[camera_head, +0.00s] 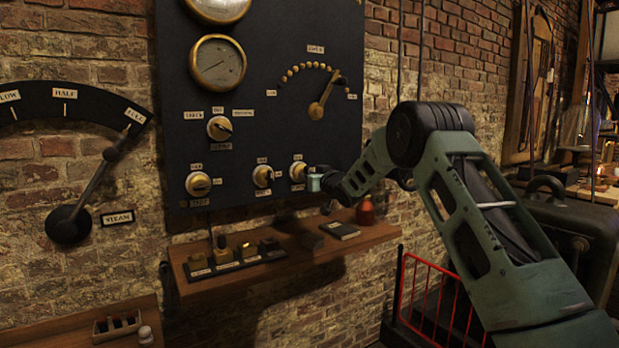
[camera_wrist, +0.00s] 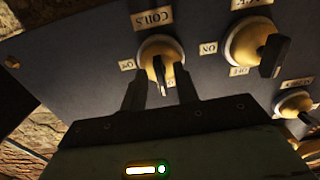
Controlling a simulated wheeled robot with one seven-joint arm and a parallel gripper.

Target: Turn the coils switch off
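The coils switch (camera_head: 298,171) is the rightmost brass-collared rotary switch in the lower row of the dark panel. The wrist view shows it from close by (camera_wrist: 158,48), with a black handle and a tag reading COILS, upside down there. A small tag, apparently ON, sits left of its collar. My gripper (camera_wrist: 160,72) is open, its two dark fingers on either side of the black handle, with visible gaps. In the head view my gripper (camera_head: 313,181) is at the switch, partly hiding it.
Similar switches (camera_head: 263,176) (camera_wrist: 255,45) stand beside it on the panel (camera_head: 270,120). Gauges and a brass lever (camera_head: 320,105) are higher up.

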